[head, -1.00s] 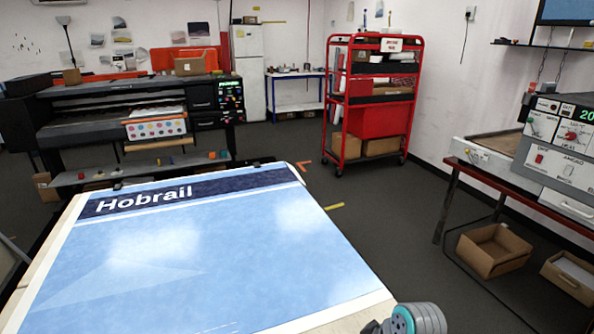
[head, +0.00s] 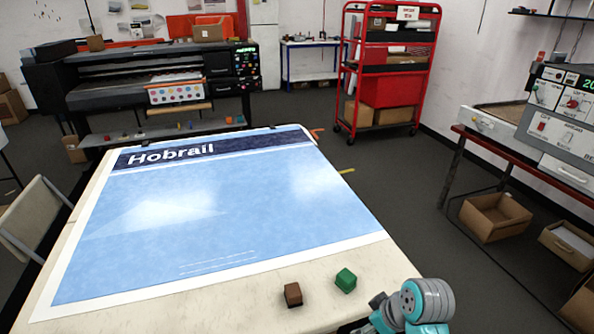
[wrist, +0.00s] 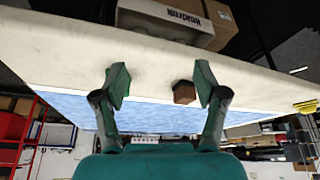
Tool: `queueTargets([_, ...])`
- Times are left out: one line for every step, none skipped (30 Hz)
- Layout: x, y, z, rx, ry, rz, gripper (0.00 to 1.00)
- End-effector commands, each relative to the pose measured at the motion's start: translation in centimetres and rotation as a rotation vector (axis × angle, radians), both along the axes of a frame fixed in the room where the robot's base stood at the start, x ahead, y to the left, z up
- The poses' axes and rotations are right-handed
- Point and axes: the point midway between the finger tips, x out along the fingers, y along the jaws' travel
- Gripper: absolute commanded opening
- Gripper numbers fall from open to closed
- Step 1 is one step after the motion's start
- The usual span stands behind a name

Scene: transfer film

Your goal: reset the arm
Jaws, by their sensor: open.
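My gripper (wrist: 161,80) is open in the wrist view, with its two dark green fingers spread apart and nothing held between them. The wrist picture looks upside down. A brown block (wrist: 184,93) shows in the gap, close to the right finger in the picture; it lies on the table and seems apart from the fingers. In the head view part of my teal and grey arm (head: 427,300) shows at the lower right; the gripper itself is not visible there.
The table (head: 215,310) bears a blue Hobrail print (head: 225,220). A brown block (head: 293,294) and a green block (head: 346,280) lie near its front edge. A printer (head: 120,85), red cart (head: 385,95) and bench (head: 490,165) stand around. A chair (head: 35,215) is left.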

Motion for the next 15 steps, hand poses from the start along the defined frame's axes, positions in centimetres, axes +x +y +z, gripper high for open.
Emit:
queueTargets([-0.2, 0.1, -0.4, 0.002, -0.003, -0.007, 0.72])
queueTargets([-0.3, 0.1, -0.6, 0.002, -0.007, -0.011, 0.72])
queueTargets([-0.4, 0.1, -0.8, 0.004, -0.01, -0.018, 0.72])
queueTargets([-0.5, 0.1, -1.1, 0.004, -0.013, -0.022, 0.72])
queueTargets([-0.6, 0.2, -1.3, 0.006, -0.017, -0.027, 0.72])
queueTargets([-0.8, 0.2, -1.6, 0.007, -0.021, -0.035, 0.72])
queueTargets([-0.9, 0.2, -1.8, 0.008, -0.026, -0.041, 0.72])
queueTargets([-1.1, 0.2, -2.1, 0.011, -0.03, -0.048, 0.72])
queueTargets([-1.3, 0.3, -2.5, 0.013, -0.036, -0.058, 0.72])
queueTargets([-1.5, 0.3, -2.8, 0.014, -0.042, -0.065, 0.72])
queueTargets([-1.7, 0.3, -3.1, 0.016, -0.046, -0.073, 0.72])
queueTargets([-2.0, 0.4, -3.5, 0.019, -0.055, -0.085, 0.72])
queueTargets([-2.2, 0.4, -3.9, 0.021, -0.061, -0.093, 0.72])
queueTargets([-2.5, 0.4, -4.2, 0.023, -0.067, -0.103, 0.72])
queueTargets([-2.9, 0.5, -4.8, 0.027, -0.076, -0.117, 0.72])
